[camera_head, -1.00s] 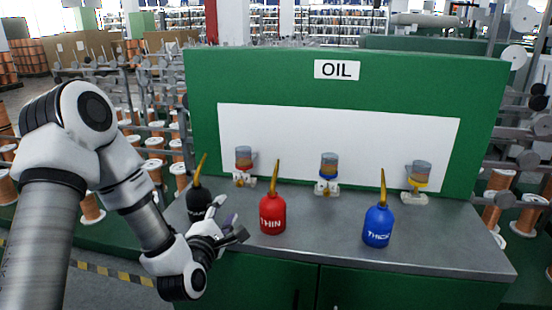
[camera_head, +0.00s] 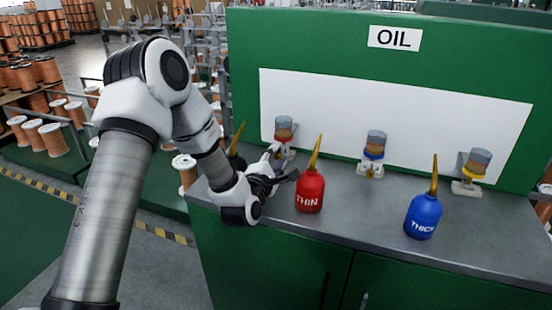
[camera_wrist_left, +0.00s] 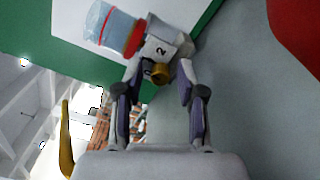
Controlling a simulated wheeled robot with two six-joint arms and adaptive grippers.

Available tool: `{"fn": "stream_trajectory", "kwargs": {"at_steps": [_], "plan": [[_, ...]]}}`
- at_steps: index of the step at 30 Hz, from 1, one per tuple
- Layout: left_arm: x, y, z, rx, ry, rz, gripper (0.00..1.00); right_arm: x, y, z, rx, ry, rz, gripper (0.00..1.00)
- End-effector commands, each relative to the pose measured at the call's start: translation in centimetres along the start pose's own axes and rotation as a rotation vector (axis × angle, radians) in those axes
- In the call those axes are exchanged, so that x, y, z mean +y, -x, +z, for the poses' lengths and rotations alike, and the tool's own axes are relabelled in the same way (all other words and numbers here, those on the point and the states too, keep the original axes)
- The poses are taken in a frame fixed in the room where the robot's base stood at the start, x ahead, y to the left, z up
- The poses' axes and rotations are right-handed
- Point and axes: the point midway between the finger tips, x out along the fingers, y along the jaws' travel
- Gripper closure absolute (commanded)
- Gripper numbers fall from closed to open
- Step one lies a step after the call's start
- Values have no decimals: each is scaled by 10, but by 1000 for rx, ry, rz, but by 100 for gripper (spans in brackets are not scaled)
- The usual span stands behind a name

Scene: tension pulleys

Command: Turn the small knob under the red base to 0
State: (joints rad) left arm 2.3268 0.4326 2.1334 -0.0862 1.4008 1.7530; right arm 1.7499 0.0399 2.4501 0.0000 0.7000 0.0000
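The dispenser with the red base (camera_head: 284,136) stands at the back left of the grey counter. In the left wrist view its red base (camera_wrist_left: 134,41) sits under a clear cup, on a white body (camera_wrist_left: 166,47) marked "2". A small brass knob (camera_wrist_left: 160,73) sticks out below the body; its setting cannot be read. My left gripper (camera_head: 288,165) is just in front of this dispenser, partly hiding its lower part in the head view. In the wrist view the left gripper's fingers (camera_wrist_left: 160,86) are apart, one on each side of the knob, with no clear contact. My right gripper is out of view.
A red THIN oil can (camera_head: 310,192) stands close to the right of my left gripper. A dark can (camera_head: 237,160) is partly hidden behind my arm. A blue THICK can (camera_head: 424,216) and dispensers with blue (camera_head: 374,154) and yellow (camera_head: 474,176) bases stand farther right.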

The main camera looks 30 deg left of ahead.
Motion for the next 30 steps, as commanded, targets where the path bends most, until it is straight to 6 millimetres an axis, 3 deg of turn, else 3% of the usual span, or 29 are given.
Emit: {"fn": "stream_trajectory", "kwargs": {"at_steps": [1,2,3,17,30], "plan": [[0,0,0,0,0,0,87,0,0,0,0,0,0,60],[0,0,0,0,0,0,98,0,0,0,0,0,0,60],[0,0,0,0,0,0,100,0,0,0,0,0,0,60],[-2,0,-1,1,45,-1,100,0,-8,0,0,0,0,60],[-6,1,-3,0,347,-1,100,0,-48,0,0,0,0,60]]}}
